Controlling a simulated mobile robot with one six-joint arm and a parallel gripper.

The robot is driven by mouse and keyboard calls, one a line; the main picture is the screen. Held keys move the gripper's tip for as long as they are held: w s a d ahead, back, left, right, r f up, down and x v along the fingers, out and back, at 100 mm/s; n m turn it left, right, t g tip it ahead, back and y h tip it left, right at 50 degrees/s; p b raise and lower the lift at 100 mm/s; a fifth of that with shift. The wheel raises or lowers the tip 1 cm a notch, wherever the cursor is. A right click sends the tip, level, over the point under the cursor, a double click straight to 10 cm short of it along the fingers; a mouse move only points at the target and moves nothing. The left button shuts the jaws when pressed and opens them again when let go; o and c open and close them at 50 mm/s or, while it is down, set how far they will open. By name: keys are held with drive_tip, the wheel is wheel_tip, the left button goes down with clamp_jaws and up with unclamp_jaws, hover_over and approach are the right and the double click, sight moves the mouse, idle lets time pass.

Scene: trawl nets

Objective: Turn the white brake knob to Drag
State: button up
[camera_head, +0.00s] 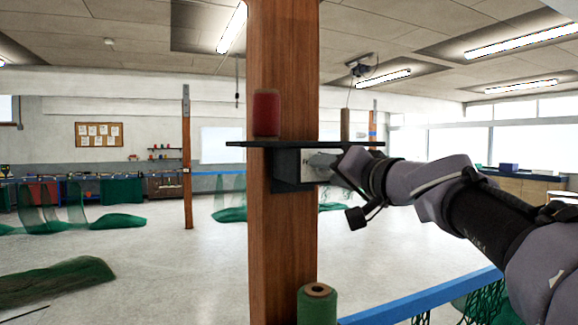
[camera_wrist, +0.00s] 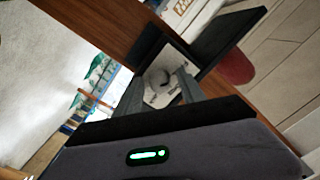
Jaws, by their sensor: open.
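The white brake knob (camera_wrist: 156,77) sits on a pale plate (camera_wrist: 168,60) in the wrist view. Its position is too small to read, and the plate's marks are not legible. The plate is on the side of a dark box (camera_head: 286,171) fixed to a wooden post under a dark shelf. My gripper (camera_wrist: 160,92) is open, with one grey finger on either side of the knob's outline. I cannot tell whether the fingers touch it. In the head view my gripper (camera_head: 322,163) is right at the box's right side, hiding the knob.
The dark shelf (camera_head: 340,144) lies just above my gripper and carries a red spool (camera_head: 266,113). The wooden post (camera_head: 283,230) stands directly ahead. A green spool (camera_head: 317,306) and a blue rail (camera_head: 420,298) are below. Green netting (camera_head: 55,281) lies on the floor at left.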

drive_tip(key=shift+s+d, duration=0.1)
drive_tip(key=shift+d, duration=0.05)
clamp_jaws()
drive_tip(key=shift+m, duration=0.3)
drive_tip(key=m+b, duration=0.2)
drive_tip(key=m, duration=0.2)
drive_tip(key=shift+m, duration=0.4)
drive_tip(key=m, duration=0.6)
drive_tip(key=shift+s+r, duration=0.1)
drive_tip(key=shift+r, duration=0.05)
drive_tip(key=shift+m, duration=0.4)
